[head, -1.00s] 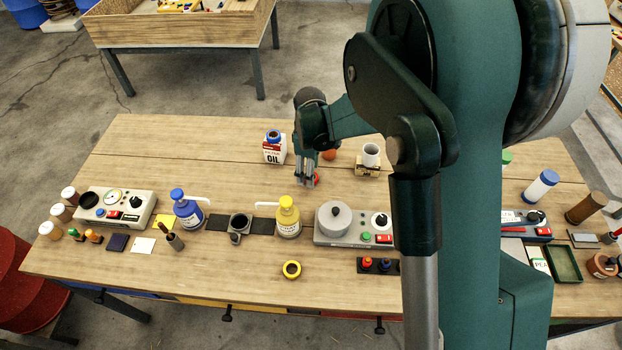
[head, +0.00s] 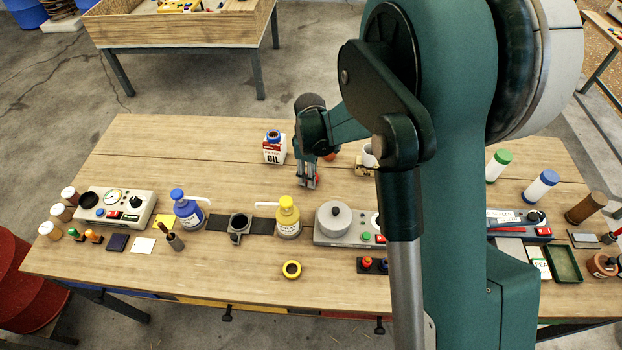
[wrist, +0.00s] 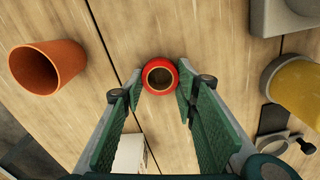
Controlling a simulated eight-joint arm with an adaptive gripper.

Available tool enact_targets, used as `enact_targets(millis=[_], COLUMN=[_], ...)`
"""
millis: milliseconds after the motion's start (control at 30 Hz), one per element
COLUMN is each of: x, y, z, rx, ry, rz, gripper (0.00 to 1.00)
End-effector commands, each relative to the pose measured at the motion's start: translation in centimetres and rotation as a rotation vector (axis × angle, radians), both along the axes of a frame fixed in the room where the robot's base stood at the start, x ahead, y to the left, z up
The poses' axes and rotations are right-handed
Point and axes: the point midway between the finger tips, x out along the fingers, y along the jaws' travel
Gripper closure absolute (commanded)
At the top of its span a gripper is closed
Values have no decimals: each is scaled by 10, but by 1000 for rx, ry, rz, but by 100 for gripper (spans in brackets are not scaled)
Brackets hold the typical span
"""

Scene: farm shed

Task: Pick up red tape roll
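The red tape roll (wrist: 160,76) lies on the wooden table between the tips of my gripper (wrist: 158,92) in the wrist view. My gripper is open, with a green-padded finger on either side of the roll. Small gaps seem to show beside the roll; I cannot tell whether a finger touches it. In the head view my gripper (head: 307,184) points down at the table behind the yellow pump bottle, and a bit of the red roll (head: 317,179) shows at its fingertips.
An oil carton (head: 274,150) stands left of my gripper, and the yellow pump bottle (head: 288,222) stands in front. An orange-brown pot (wrist: 48,65) is close by in the wrist view. The table's back left is clear.

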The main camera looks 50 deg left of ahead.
Motion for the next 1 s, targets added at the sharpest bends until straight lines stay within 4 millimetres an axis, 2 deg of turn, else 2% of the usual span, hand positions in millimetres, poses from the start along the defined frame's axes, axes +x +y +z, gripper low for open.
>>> enact_targets(millis=[367,567,767,1000], x=[0,0,0,0], y=[0,0,0,0], z=[0,8,27,61], rx=[0,0,0,0], ry=[0,0,0,0], rz=[0,0,0,0], gripper=[80,80,80,80])
